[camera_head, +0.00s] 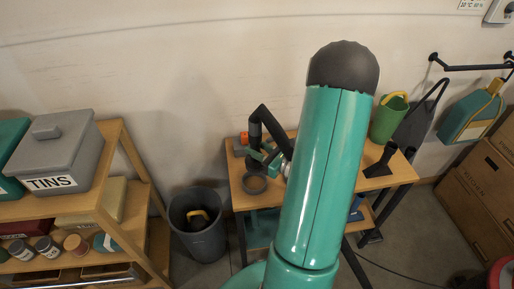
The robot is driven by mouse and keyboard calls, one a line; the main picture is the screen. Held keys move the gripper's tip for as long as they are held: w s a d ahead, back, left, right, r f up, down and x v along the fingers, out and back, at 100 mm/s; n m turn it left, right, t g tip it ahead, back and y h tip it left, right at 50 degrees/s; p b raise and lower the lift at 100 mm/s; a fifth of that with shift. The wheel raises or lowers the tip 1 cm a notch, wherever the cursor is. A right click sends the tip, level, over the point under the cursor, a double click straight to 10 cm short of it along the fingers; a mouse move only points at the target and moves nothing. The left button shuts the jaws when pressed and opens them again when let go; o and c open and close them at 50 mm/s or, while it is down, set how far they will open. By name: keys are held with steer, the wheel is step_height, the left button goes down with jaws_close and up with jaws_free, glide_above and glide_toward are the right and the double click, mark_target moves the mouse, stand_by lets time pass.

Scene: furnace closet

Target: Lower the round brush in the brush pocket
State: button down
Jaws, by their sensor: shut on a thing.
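My teal arm link with its dark rounded cap stands upright in front of the wooden bench (240,203). No round brush can be made out. A dark ring (254,185) lies at the bench's left front, but I cannot tell whether it belongs to the brush pocket. Behind it is a bent black piece (262,112), with small teal and orange parts near its foot. I cannot tell what these are.
A dark bin (200,240) stands on the floor left of the bench. A shelf with a grey TINS box (62,160) is further left. A green can (389,118) stands at the bench's back right. A wall rail (475,67) and cardboard boxes (480,185) are at right.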

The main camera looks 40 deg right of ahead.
steer(key=shift+f, duration=4.7)
steer(key=shift+f, duration=0.6)
steer(key=c, duration=1)
jaws_free()
steer(key=shift+s, duration=0.15)
steer(key=s, duration=0.4)
steer(key=s+d, duration=0.1)
steer(key=s, duration=0.4)
steer(key=s+d, duration=0.1)
steer(key=s, duration=0.3)
steer(key=shift+s+d, duration=0.15)
steer(key=shift+d, duration=0.1)
